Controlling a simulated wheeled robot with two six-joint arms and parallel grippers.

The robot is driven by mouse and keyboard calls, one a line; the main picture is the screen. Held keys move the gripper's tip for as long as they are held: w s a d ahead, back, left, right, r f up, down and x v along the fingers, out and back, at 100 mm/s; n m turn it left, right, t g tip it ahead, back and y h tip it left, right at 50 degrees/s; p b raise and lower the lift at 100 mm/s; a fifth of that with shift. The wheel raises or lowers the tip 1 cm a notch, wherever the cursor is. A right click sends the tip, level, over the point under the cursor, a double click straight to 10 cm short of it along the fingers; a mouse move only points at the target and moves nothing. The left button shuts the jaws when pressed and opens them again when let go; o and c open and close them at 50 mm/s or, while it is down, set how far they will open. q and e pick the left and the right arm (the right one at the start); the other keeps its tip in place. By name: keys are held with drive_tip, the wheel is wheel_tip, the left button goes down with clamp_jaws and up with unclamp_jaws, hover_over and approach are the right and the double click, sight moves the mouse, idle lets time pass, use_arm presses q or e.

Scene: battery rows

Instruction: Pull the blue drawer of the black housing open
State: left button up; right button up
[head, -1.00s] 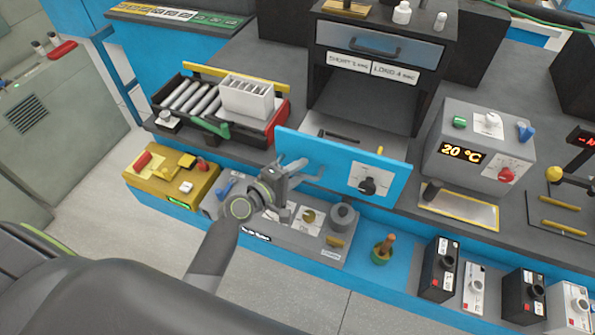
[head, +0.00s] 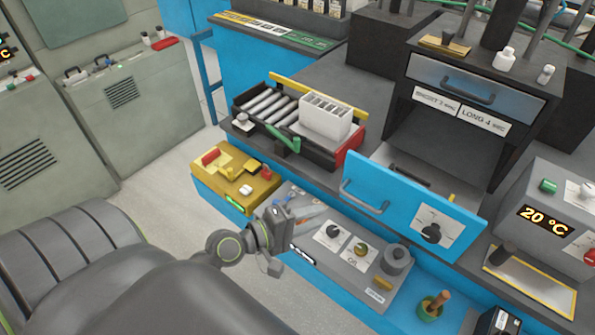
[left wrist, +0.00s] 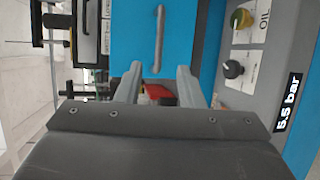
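The black housing (head: 400,133) stands at the right of the head view. Its blue drawer (head: 385,190) is pulled out; part of the inside shows behind the blue front. The drawer's bar handle (head: 362,197) is on the left part of that front and also shows in the left wrist view (left wrist: 159,35). My left gripper (head: 303,215) is in front of the drawer, below and left of the handle, apart from it. In the left wrist view its two fingers (left wrist: 159,72) are spread and empty, with the handle ahead between them. My right gripper is not in view.
A grey panel with knobs (head: 350,250) lies below the drawer. A yellow box (head: 236,178) stands left of my gripper. A tray with rollers (head: 268,112) and a white rack (head: 325,117) is behind. A temperature unit (head: 543,205) is at the right.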

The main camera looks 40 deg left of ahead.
use_arm(q)
drive_tip(key=shift+v, duration=1.65)
drive_tip(key=s+a+f+m+g+y, duration=0.1)
drive_tip(key=s+a+f+g+y, duration=0.15)
drive_tip(key=f, duration=0.75)
drive_tip(key=s+a+f+m+g+y, duration=0.15)
drive_tip(key=a+f, duration=0.25)
drive_tip(key=f, duration=0.6)
drive_tip(key=s+a+f+m+g+y, duration=0.2)
drive_tip(key=a+f, duration=0.1)
drive_tip(key=f, duration=0.8)
drive_tip(key=s+d+f+m+g, duration=0.2)
drive_tip(key=s+f+m+g, duration=0.1)
drive_tip(key=s+f, duration=0.6)
drive_tip(key=s+d+f+m+g+y, duration=0.1)
drive_tip(key=s+f+m+g, duration=0.3)
drive_tip(key=s+f, duration=0.5)
drive_tip(key=s+d+m, duration=0.1)
drive_tip(key=s+m, duration=0.1)
drive_tip(key=s, duration=0.3)
drive_tip(key=shift+s+y, duration=0.25)
drive_tip(key=shift+y, duration=0.05)
drive_tip(key=shift+f, duration=0.1)
